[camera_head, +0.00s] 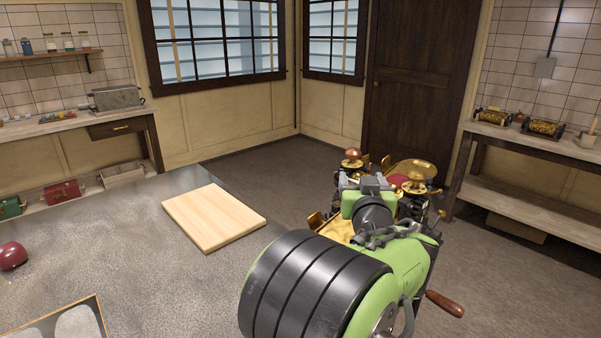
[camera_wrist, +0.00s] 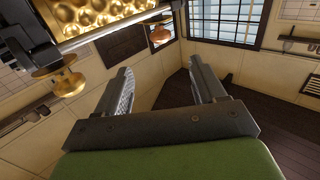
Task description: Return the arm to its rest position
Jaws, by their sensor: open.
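My gripper (camera_wrist: 158,78) is open in the wrist view, with nothing between its two fingers. Beyond the fingers are the wall and dark floor. In the head view my green and black arm crosses the right of the worktable, and my gripper (camera_head: 367,183) is at its far end. The brass drop roller (camera_head: 415,170) is around and behind it, partly hidden by my arm. In the wrist view its dimpled golden roller (camera_wrist: 100,14) is close at the upper left, apart from the fingers.
A wooden board (camera_head: 214,218) lies on the grey table (camera_head: 120,240). A dark red round object (camera_head: 12,256) and a wood-edged tray (camera_head: 60,325) are at the left. A bench (camera_head: 530,140) with two rollers stands at the right. Open floor lies beyond the table.

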